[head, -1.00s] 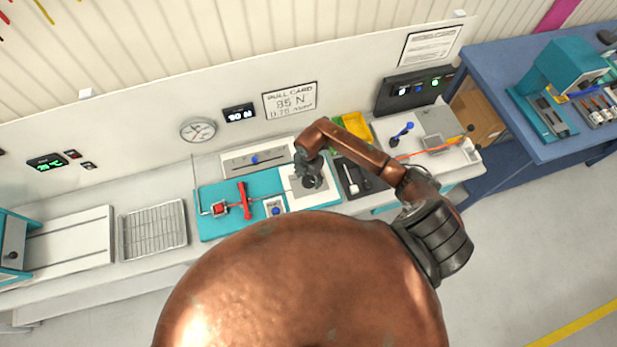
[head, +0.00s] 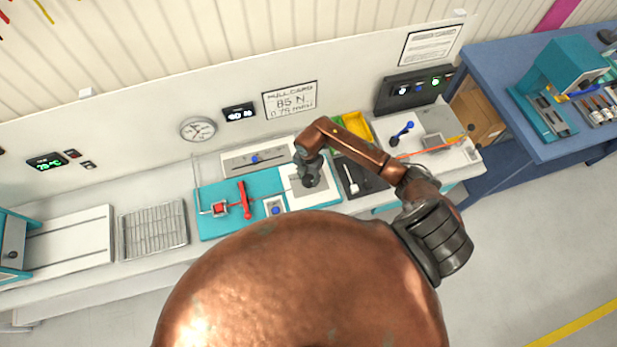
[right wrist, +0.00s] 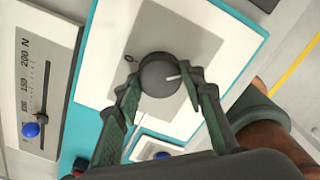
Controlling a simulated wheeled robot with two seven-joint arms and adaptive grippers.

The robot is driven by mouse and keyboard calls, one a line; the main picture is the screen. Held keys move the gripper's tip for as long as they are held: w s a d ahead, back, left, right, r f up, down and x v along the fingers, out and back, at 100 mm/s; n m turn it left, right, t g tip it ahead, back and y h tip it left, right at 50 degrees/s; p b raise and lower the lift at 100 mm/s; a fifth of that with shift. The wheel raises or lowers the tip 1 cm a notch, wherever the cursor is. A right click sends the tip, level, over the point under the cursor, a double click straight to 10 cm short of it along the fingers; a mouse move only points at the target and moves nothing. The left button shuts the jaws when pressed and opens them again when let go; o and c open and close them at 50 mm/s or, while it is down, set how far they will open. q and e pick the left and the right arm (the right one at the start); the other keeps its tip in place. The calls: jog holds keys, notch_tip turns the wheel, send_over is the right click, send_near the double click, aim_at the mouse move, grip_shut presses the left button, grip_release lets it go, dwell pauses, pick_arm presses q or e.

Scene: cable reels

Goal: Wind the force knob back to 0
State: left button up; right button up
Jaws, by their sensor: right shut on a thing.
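The dark round force knob (right wrist: 160,74) is on a white plate (right wrist: 110,85) in the right wrist view. A white line on its top points right, away from a small 0 mark at its upper left. My right gripper (right wrist: 162,85) is shut on the knob, one finger on each side. In the head view my right gripper (head: 310,178) reaches down over the white plate and mostly hides the knob. A small wall display (head: 239,114) seems to read 40 N. My left gripper is not in view.
A scale panel marked up to 200 N carries a blue ball (right wrist: 32,130). Left of the plate, a red clamp and lever (head: 243,200) stand on the teal board (head: 215,232). A pull card (head: 289,99) reading 85 N hangs behind. A yellow bin (head: 355,124) is to the right.

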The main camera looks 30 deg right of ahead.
jog(key=n+b, duration=0.3)
jog(key=n, duration=0.1)
jog(key=shift+d+f+n, duration=0.1)
jog(key=shift+n, duration=0.2)
jog(key=n+b, duration=0.3)
jog(key=shift+n, duration=0.3)
jog(key=n+b, duration=1.4)
jog(key=shift+n, duration=0.3)
jog(key=shift+n+b, duration=2.25)
jog(key=shift+n, duration=0.25)
jog(key=o, duration=1.2)
jog(key=shift+c, duration=0.2)
